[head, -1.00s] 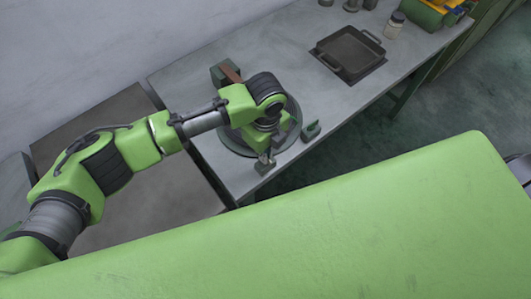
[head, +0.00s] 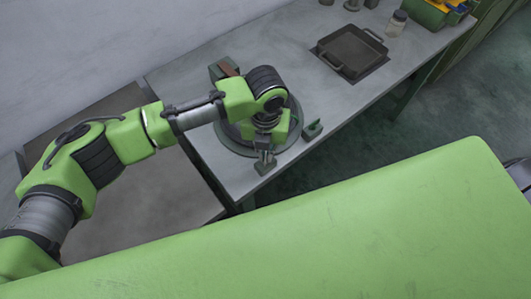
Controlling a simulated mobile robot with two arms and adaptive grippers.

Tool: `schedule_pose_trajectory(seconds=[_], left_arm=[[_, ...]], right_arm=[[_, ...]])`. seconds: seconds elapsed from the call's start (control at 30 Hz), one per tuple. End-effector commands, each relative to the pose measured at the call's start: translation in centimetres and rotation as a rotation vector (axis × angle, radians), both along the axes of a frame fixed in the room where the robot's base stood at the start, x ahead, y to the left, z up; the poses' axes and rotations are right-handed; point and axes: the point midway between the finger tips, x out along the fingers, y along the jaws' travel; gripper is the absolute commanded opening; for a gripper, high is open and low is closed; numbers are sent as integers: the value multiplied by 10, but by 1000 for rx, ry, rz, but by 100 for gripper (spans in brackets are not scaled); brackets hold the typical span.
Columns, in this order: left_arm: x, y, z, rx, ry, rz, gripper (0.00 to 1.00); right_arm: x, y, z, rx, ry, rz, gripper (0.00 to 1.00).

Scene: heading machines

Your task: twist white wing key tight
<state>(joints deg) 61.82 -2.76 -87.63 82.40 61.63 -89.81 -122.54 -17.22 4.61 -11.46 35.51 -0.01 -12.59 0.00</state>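My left gripper (head: 265,160) points down over a round grey fixture (head: 235,140) near the front edge of the workbench. Its fingertips show small and dark, and I cannot tell whether they are apart or shut on something. I cannot make out the white wing key; the gripper and wrist cover much of the fixture. My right gripper is not in view.
The grey workbench (head: 306,88) carries a dark square pan (head: 351,50), a jar (head: 396,24) and a green bin (head: 428,12) at the far end. A small green bracket (head: 313,130) lies right of the fixture. Bench between bracket and pan is clear.

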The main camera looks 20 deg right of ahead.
Motion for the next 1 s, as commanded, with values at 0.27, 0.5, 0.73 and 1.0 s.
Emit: schedule_pose_trajectory(seconds=[0.27, 0.5, 0.73, 1.0], left_arm=[[2, -1, 1, -3, -5, -261, 0], [2, -1, 1, -3, -6, -473, 0], [2, -1, 1, -3, -5, -630, 0], [2, -1, 2, -2, -7, -735, 0]], right_arm=[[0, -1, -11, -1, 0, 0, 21], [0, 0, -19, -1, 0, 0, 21], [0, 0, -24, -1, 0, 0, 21], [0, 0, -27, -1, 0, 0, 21]])
